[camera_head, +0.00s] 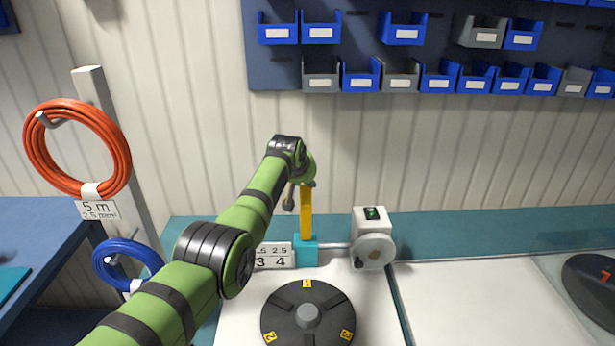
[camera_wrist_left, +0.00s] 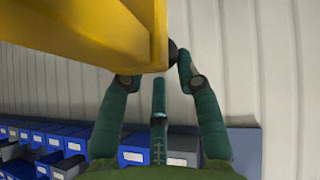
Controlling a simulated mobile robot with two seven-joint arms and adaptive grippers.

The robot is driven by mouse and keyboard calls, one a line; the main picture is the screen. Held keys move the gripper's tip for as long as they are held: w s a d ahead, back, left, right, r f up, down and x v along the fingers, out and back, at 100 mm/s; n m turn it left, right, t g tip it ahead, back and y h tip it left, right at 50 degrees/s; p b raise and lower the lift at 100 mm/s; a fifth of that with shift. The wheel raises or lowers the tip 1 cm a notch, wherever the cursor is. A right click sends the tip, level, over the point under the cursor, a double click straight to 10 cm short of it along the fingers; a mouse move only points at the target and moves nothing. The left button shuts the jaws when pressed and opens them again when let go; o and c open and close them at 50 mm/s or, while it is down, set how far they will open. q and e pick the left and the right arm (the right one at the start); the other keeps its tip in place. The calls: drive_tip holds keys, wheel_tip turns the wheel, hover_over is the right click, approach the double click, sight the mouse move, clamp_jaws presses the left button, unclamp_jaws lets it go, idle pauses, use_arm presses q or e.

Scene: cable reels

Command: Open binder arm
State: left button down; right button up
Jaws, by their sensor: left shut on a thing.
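The yellow binder arm (camera_head: 306,212) stands upright on a teal block (camera_head: 306,252) at the back of the table. My left gripper (camera_head: 290,198) is at the arm's left side near its upper part, partly hidden behind my own wrist. In the left wrist view the yellow binder arm (camera_wrist_left: 85,35) fills the upper left. There my left gripper's fingers (camera_wrist_left: 158,75) are closed in around the arm's end, with a small dark round part beside it. The exact contact is partly hidden. My right gripper is not in view.
A white device with a small display (camera_head: 371,238) joins the teal block by a rod. A dark numbered turntable (camera_head: 308,316) lies in front. Orange (camera_head: 112,150) and blue cable coils (camera_head: 105,262) hang left. Blue and grey bins (camera_head: 440,78) line the wall.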

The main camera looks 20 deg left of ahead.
use_arm(q)
drive_tip(key=shift+a+f, duration=0.45)
drive_tip(key=shift+f, duration=0.3)
drive_tip(key=c, duration=1.3)
unclamp_jaws()
drive_tip(key=shift+o, duration=0.2)
drive_tip(key=shift+v, duration=0.95)
drive_tip(key=w+r+v, duration=0.1)
drive_tip(key=v, duration=1)
drive_tip(key=shift+d, duration=0.25)
